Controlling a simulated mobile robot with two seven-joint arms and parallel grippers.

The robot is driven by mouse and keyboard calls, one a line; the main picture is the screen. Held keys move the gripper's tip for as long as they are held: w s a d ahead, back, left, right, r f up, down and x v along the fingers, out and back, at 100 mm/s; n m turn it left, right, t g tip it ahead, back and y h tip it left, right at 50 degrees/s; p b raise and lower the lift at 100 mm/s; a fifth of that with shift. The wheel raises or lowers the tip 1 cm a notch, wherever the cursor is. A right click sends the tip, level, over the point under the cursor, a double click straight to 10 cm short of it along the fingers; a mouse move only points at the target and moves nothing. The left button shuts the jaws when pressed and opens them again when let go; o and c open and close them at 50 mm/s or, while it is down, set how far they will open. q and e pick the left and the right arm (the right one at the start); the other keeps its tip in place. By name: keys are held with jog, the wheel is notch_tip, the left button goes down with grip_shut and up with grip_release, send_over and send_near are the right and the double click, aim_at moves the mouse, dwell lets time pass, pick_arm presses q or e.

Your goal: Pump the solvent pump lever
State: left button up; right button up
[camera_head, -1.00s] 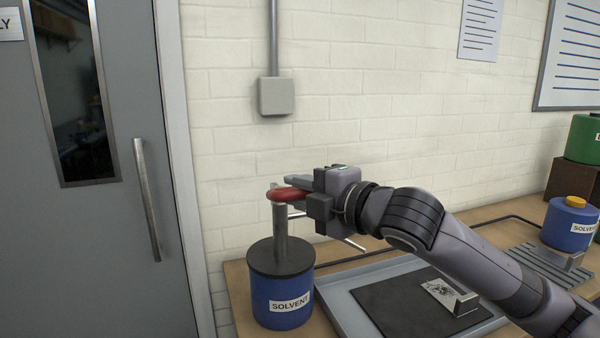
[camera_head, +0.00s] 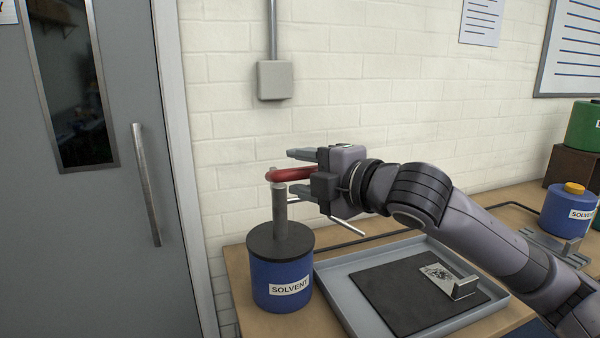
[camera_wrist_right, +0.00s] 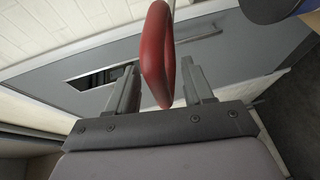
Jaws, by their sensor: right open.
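The solvent pump is a blue can (camera_head: 281,283) with a dark lid, a white SOLVENT label and a grey post (camera_head: 280,212) standing up from it. Its red lever (camera_head: 292,174) sticks out to the right from the top of the post. My right gripper (camera_head: 296,176) is open, with one finger above the lever and one below. In the right wrist view, the red lever (camera_wrist_right: 156,55) lies between the two fingers (camera_wrist_right: 160,82), with a gap to each side visible. My left gripper is out of view.
A grey tray (camera_head: 335,302) with a dark mat and a small metal bracket (camera_head: 452,282) stands right of the pump. Another blue solvent can (camera_head: 568,214) and a green can (camera_head: 586,126) stand at the right. A grey door (camera_head: 95,250) is at the left.

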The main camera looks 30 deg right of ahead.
jog(key=shift+s+r, duration=0.1)
jog(key=shift+s, duration=0.45)
jog(key=shift+d, duration=0.1)
jog(key=b+v, duration=0.4)
jog(key=v, duration=0.2)
jog(key=shift+b, duration=0.3)
dwell(0.4)
